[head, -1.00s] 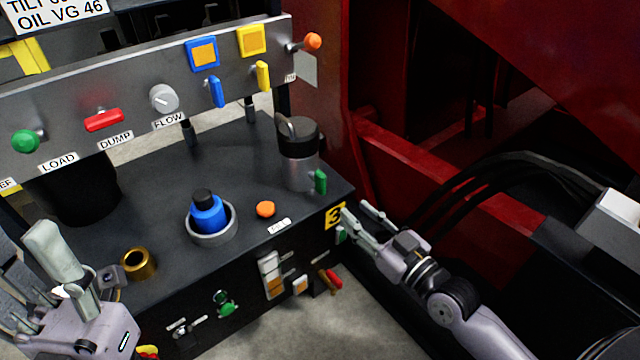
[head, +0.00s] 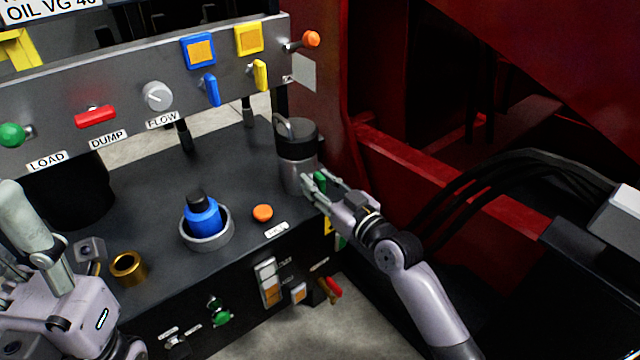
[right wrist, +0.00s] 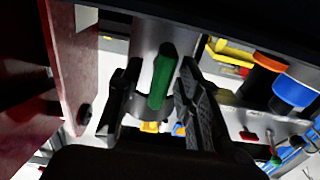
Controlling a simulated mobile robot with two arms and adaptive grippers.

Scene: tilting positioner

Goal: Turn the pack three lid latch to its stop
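The green lid latch (head: 320,181) is on the front of the grey canister with a dark lid (head: 297,140), at the right end of the black bench. My right gripper (head: 316,181) is at the latch, its two fingers apart on either side of it. In the right wrist view the green latch (right wrist: 162,78) stands upright, slightly tilted, between the open fingers (right wrist: 155,105). Gaps show beside it, and I cannot tell whether either finger touches. My left gripper (head: 30,250) is at the lower left, partly cut off, away from the latch.
A blue-capped part in a grey ring (head: 203,222), an orange button (head: 263,213) and a brass bushing (head: 128,267) are on the bench (head: 150,190). A panel with levers (head: 120,95) stands behind. Red framework (head: 430,175) and black hoses are to the right.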

